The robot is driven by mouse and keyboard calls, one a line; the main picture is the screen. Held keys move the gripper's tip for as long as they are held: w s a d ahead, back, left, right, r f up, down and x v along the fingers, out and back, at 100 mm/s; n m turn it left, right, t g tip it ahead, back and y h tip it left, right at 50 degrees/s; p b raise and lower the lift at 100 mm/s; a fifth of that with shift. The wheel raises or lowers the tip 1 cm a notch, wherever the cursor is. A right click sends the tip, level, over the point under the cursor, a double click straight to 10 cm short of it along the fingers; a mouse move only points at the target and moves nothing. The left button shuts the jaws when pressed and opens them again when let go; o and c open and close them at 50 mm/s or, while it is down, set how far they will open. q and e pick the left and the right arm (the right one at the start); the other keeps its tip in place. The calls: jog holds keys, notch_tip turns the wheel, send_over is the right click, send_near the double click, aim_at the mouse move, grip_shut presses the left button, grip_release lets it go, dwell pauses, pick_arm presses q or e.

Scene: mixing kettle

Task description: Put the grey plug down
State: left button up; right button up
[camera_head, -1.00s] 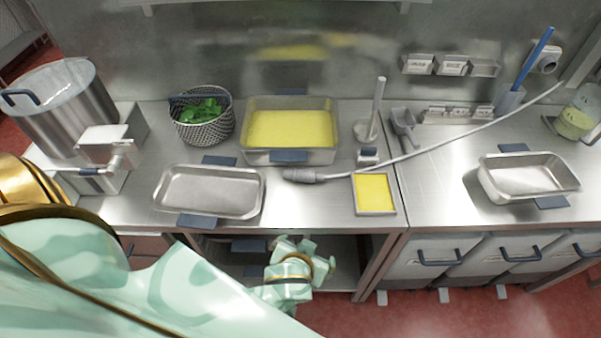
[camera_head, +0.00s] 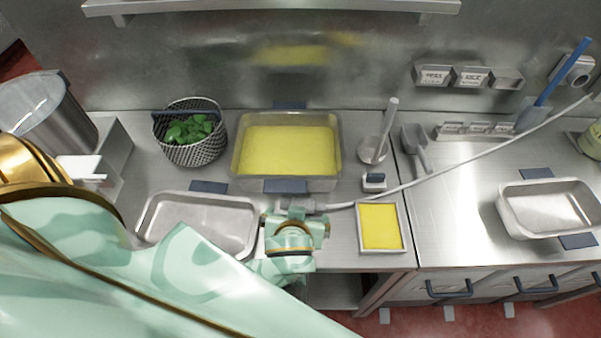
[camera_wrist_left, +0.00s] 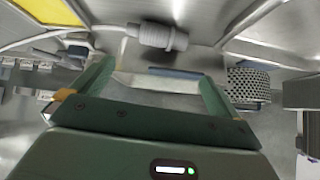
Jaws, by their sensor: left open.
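The grey plug (camera_head: 308,205) lies on the steel counter (camera_head: 345,228) at the end of its grey cable (camera_head: 440,180). In the head view my left gripper covers part of it. My left gripper (camera_head: 293,222) is over the counter's front part, beside the plug. In the left wrist view the plug (camera_wrist_left: 160,37) lies beyond the two open green fingers (camera_wrist_left: 152,75), which are empty and apart from it. My right gripper is not in view.
A steel tray (camera_head: 200,238) is left of my gripper, a yellow-filled pan (camera_head: 240,150) behind it. A small yellow-filled tray (camera_head: 402,240) is to the right. A mesh basket with green leaves (camera_head: 205,152) and a scoop (camera_head: 415,150) stand further back.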

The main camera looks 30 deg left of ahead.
aim_at(299, 204)
pick_arm(q)
jog(key=b+x, duration=0.1)
jog(key=x, duration=0.8)
jog(key=shift+f, duration=0.1)
jog(key=shift+w+a+f+b, duration=0.2)
jog(key=shift+w+f+b, duration=0.1)
jog(key=shift+f, duration=0.1)
jog(key=b+x, duration=0.1)
jog(key=x, duration=0.3)
jog(key=shift+s+f, duration=0.1)
jog(key=shift+s, duration=0.15)
jog(key=shift+w+a+f, duration=0.2)
jog(key=shift+w, duration=0.05)
jog(key=shift+s, duration=0.1)
jog(key=shift+c, duration=0.7)
jog(key=c, duration=0.5)
jog(key=shift+c, duration=0.9)
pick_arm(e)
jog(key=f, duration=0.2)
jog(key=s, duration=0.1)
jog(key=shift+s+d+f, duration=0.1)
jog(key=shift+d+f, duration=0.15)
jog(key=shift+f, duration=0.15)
pick_arm(q)
jog(key=shift+r, duration=0.1)
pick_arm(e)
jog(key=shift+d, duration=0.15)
